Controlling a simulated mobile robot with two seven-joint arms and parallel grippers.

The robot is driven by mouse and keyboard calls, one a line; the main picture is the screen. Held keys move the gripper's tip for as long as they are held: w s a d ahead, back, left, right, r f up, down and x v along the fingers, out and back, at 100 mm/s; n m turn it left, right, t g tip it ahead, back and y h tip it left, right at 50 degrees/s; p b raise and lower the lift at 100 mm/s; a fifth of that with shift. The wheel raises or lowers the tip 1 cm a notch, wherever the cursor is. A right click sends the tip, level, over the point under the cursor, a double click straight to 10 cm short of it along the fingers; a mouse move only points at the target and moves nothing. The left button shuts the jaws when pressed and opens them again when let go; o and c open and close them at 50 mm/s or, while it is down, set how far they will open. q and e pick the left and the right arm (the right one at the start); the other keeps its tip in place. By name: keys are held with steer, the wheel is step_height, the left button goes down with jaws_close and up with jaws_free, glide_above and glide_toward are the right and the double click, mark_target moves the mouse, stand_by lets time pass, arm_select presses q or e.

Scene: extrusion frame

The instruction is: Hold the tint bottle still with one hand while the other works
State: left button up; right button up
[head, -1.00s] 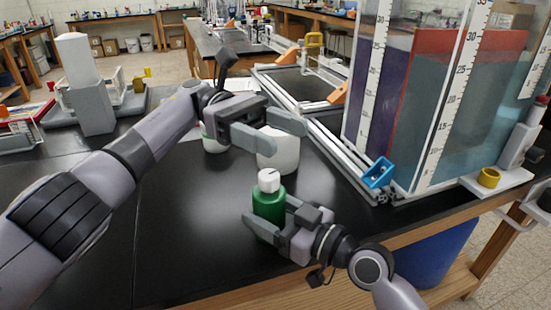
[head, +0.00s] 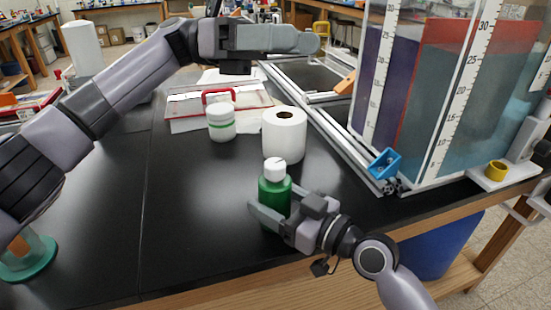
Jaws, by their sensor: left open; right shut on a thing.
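The tint bottle (head: 274,188), green with a white cap, is upright near the front edge of the black bench. My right gripper (head: 272,213) is shut on its lower body; the fingers hide part of it. I cannot tell whether its base touches the bench. My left gripper (head: 312,42) is open and empty, raised high above the bench, beyond the bottle and apart from it. It is seen side-on, so the gap between its fingers hardly shows.
The extrusion frame (head: 335,135) and a tall graduated tank (head: 450,95) fill the right. The bench's left-middle is clear.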

arm_select(q)
step_height(320, 180, up, 5)
steer(key=n+t+h, duration=0.3)
steer(key=n, duration=0.4)
steer(key=m+t+y, duration=0.9)
steer(key=m+t, duration=0.5)
steer(key=m, duration=1.9)
glide_toward(270, 165)
steer(key=x, duration=1.1)
steer(key=shift+d, duration=0.1)
steer(key=c, duration=1)
